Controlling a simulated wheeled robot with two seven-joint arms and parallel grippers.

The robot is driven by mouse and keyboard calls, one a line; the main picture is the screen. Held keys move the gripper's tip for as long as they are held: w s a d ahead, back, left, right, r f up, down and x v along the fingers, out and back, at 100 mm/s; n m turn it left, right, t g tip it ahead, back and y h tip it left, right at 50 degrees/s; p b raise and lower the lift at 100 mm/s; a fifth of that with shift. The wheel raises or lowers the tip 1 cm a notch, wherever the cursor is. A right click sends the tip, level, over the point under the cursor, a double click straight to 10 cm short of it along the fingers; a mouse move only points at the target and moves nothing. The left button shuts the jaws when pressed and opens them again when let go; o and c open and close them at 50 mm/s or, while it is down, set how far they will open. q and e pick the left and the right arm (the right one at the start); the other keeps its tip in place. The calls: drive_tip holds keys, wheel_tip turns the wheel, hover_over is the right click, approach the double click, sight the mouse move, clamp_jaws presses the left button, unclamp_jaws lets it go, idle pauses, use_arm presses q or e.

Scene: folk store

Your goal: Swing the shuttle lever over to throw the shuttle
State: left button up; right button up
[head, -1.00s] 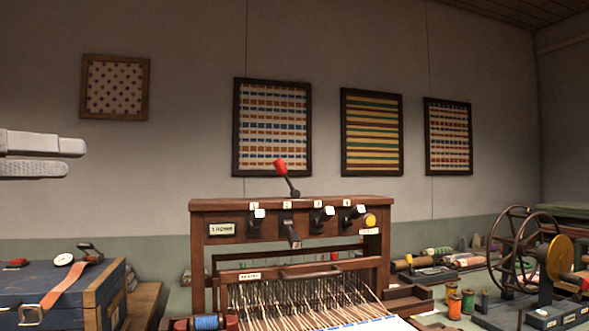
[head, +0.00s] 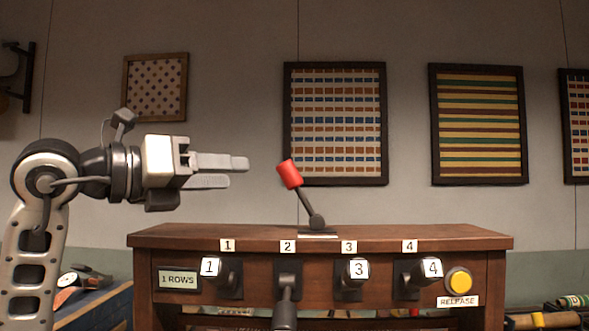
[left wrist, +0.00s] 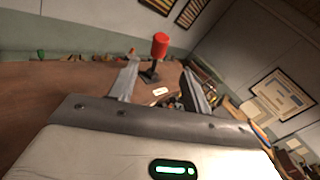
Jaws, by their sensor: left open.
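The shuttle lever is a dark rod with a red knob (head: 289,174). It stands on top of the wooden loom frame (head: 450,236) and leans to the left in the head view. My left gripper (head: 238,172) is open and empty, with its fingers pointing right toward the red knob, a short gap away from it. In the left wrist view the red knob (left wrist: 160,45) shows beyond and between the two open fingers (left wrist: 160,80). My right gripper is in neither view.
The loom's front has several numbered black levers, lever 2 (head: 286,300) hanging down, a "1 ROWS" display (head: 178,280) and a yellow release button (head: 458,281). A blue case (head: 95,308) stands at lower left. Framed textiles hang on the wall behind.

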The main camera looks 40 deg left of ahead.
sight(282, 173)
use_arm(q)
drive_tip(key=w+p, duration=0.1)
drive_tip(key=w, duration=0.2)
drive_tip(key=w+d+p, duration=0.1)
drive_tip(key=w, duration=0.3)
drive_tip(key=w+p, duration=0.2)
drive_tip(key=w, duration=0.1)
drive_tip(key=shift+w+d+r, duration=0.1)
drive_tip(key=shift+w+d, duration=0.15)
drive_tip(key=shift+d, duration=0.1)
drive_tip(key=shift+w+d+p, duration=0.1)
drive_tip(key=shift+w+p, duration=0.25)
drive_tip(key=shift+w, duration=0.45)
drive_tip(key=shift+f, duration=0.2)
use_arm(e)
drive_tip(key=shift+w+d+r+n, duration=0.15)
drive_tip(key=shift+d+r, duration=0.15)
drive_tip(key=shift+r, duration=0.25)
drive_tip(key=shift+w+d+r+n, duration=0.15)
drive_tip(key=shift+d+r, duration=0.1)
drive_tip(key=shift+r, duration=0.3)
use_arm(q)
drive_tip(key=shift+c, duration=0.3)
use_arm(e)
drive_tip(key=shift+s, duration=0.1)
use_arm(q)
clamp_jaws()
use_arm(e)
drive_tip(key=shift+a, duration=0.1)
